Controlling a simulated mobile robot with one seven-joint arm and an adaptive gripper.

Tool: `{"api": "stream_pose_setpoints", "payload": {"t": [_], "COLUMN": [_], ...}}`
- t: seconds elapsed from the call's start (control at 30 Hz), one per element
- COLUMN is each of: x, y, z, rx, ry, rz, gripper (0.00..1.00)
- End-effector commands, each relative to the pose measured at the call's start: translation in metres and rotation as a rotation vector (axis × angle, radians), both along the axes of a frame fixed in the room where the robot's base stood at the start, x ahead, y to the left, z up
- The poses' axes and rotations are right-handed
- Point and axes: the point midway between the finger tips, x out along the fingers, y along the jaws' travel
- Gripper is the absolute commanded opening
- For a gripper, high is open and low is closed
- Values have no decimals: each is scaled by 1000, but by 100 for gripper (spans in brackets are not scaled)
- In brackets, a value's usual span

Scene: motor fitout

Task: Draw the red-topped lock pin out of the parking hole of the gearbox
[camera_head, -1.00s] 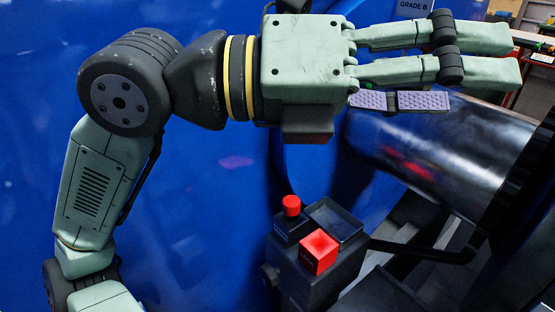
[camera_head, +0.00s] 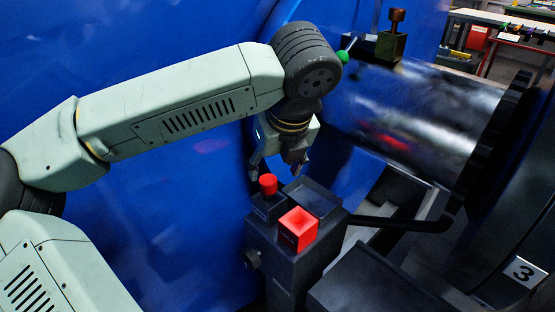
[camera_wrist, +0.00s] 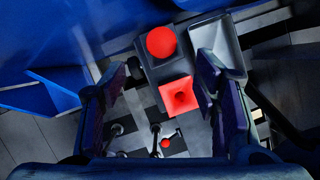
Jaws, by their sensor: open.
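The gearbox (camera_head: 296,268) is a dark upright housing at bottom centre in the head view. A round red knob (camera_head: 268,185) stands upright on a small black block at its top left; it looks like the lock pin's top. The wrist view shows this red top (camera_wrist: 161,42) as a disc, with its shaft and hole hidden. My gripper (camera_head: 279,170) points down just above and behind the knob, open and empty. In the wrist view my gripper's fingers (camera_wrist: 161,72) stand apart to either side, with the red disc slightly beyond their tips.
A red cube (camera_head: 298,229) sits beside the knob on the gearbox. A shallow dark tray (camera_head: 312,198) lies behind it. A metal cylinder (camera_head: 410,115) extends at right. A blue wall-like body (camera_head: 180,200) is close on the left. A green-tipped lever (camera_head: 343,57) is above.

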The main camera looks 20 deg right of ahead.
Motion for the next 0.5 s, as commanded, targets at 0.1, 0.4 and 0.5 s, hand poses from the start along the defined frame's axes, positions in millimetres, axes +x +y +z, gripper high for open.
{"api": "stream_pose_setpoints", "payload": {"t": [0.1,0.4,0.5], "x": [7,26,30], "y": [-1,-1,-2], "z": [-19,-66,-75], "rx": [-2,-3,-4], "ry": [7,6,5], "rz": [-3,-6,-6], "gripper": [56,56,56]}}
